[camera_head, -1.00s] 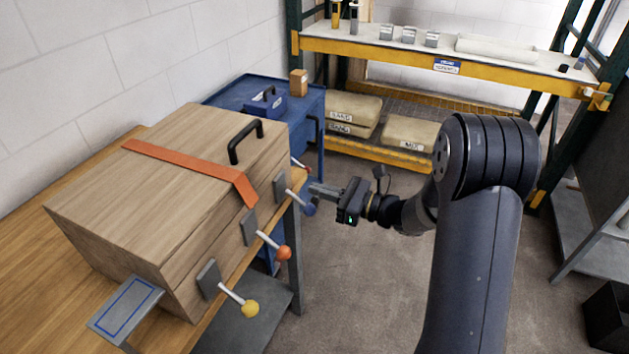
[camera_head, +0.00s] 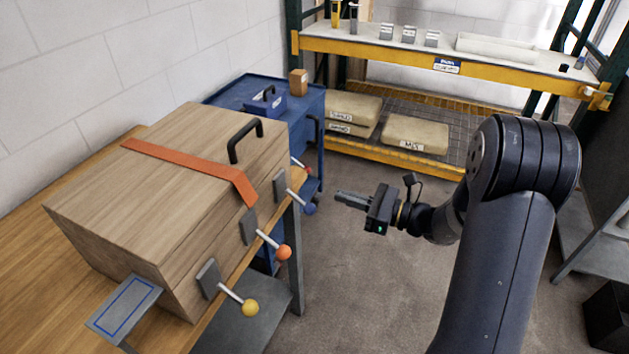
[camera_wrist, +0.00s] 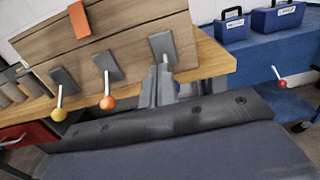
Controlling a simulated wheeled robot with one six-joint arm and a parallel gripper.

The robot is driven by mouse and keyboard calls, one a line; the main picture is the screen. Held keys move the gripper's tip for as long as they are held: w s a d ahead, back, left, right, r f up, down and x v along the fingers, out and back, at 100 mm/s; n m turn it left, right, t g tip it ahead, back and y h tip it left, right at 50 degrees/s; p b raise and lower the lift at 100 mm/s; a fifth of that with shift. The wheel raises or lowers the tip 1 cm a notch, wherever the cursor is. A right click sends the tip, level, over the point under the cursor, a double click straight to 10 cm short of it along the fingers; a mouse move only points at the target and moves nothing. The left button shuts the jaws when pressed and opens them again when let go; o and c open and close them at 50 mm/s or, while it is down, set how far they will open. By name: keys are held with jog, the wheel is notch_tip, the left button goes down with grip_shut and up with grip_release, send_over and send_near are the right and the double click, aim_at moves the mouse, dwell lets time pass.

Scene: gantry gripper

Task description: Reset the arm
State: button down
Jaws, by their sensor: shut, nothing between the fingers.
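My gripper (camera_head: 350,199) is shut and empty in the head view, in the open air to the right of the wooden box. Its fingers point left toward the lever with the blue knob (camera_head: 309,208), with a clear gap between them. My arm comes in from the right. In the wrist view my gripper (camera_wrist: 158,84) points at the box's front, and its fingers hide the blue knob. The lever with the orange knob (camera_head: 283,252) and the lever with the yellow knob (camera_head: 250,308) stick out from the same side of the box.
The wooden box (camera_head: 95,192) with an orange strap (camera_head: 190,167) stands on a wooden bench (camera_head: 32,275). A blue cart (camera_head: 232,92) with a blue toolbox (camera_head: 265,103) is behind it. A yellow-beamed rack (camera_head: 400,58) stands at the back. The floor around my gripper is clear.

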aim_at(312, 206)
jog(key=shift+a, duration=0.1)
jog(key=x, duration=0.2)
jog(key=f+x, duration=0.1)
jog(key=x, duration=0.5)
jog(key=shift+w+a+f, duration=0.1)
jog(key=shift+a+f, duration=0.05)
jog(key=shift+a, duration=0.1)
jog(key=shift+w+a+r, duration=0.15)
jog(key=shift+a+r, duration=0.05)
jog(key=shift+d+r, duration=0.1)
jog(key=shift+r, duration=0.2)
jog(key=shift+f, duration=0.1)
